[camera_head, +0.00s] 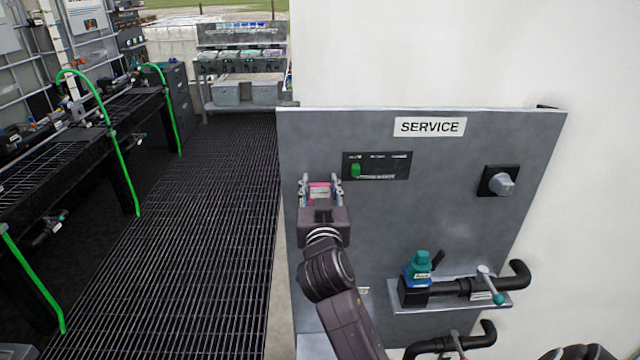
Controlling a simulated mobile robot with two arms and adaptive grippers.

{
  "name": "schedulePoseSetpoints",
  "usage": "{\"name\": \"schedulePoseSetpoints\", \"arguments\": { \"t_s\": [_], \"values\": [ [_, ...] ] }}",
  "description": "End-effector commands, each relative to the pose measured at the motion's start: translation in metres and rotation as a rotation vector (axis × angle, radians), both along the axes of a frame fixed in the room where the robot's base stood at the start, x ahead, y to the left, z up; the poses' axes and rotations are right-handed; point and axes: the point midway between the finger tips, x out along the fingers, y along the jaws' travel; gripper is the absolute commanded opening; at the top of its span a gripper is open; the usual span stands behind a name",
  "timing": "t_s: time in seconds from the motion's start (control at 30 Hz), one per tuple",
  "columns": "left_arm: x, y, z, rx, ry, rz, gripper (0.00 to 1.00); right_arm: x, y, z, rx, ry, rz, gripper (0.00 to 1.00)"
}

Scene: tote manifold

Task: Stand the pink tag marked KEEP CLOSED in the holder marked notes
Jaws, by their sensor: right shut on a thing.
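My right gripper (320,187) is in front of the left part of the grey service panel, fingers pointing up the picture. It is shut on a small pink tag (319,186), which shows between the two fingers. The writing on the tag is too small to read. I cannot make out a holder marked notes. A small pale label (363,291) shows beside my right forearm, which hides part of the panel there. My left gripper is not in view.
The grey panel (450,230) is headed SERVICE. It carries a black plate with a green knob (356,171), a grey rotary knob (502,184), and a pipe with a teal-topped valve (421,262). Grating floor (190,230) lies open at left, beside dark benches with green hoses.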

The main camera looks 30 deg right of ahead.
Motion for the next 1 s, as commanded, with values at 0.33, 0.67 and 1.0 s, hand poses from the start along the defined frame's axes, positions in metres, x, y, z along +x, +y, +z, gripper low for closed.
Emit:
{"name": "schedulePoseSetpoints", "arguments": {
  "t_s": [0.33, 0.67, 1.0],
  "values": [
    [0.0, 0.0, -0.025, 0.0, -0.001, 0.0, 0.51, 0.0, 0.0, -0.028, 0.001, 0.0, 0.0, 0.12],
    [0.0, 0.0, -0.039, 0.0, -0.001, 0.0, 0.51, 0.0, 0.0, -0.045, 0.0, 0.0, 0.0, 0.12],
    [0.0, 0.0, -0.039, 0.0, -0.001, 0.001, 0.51, 0.0, 0.0, -0.045, 0.0, 0.0, 0.0, 0.12]
  ]
}}
